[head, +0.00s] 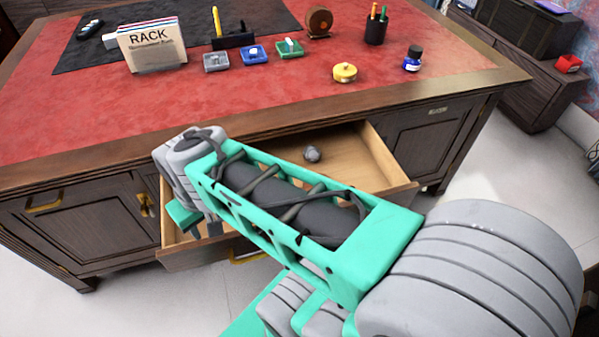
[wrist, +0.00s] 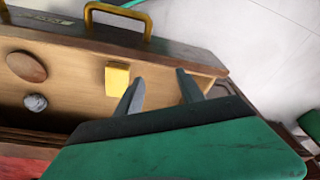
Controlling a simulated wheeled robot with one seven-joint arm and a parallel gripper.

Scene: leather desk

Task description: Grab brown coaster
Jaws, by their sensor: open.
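A flat round brown disc, which looks like the brown coaster (wrist: 26,67), lies in the open drawer (wrist: 75,88) in the wrist view. It is near the drawer's left part, beside a grey crumpled ball (wrist: 35,102). In the head view my arm hides it. My gripper (wrist: 160,80) is open and empty over the other end of the drawer, close to a yellow block (wrist: 117,78) and apart from the disc. In the head view my gripper (head: 203,226) is at the drawer's left end, partly hidden by my arm.
The grey ball also shows in the head view (head: 312,153). The desk top (head: 240,105) holds a round brown item in a stand (head: 319,21), a pen cup (head: 376,29), an ink bottle (head: 412,59), a yellow pot (head: 345,72) and a rack (head: 152,50). The drawer walls surround my gripper.

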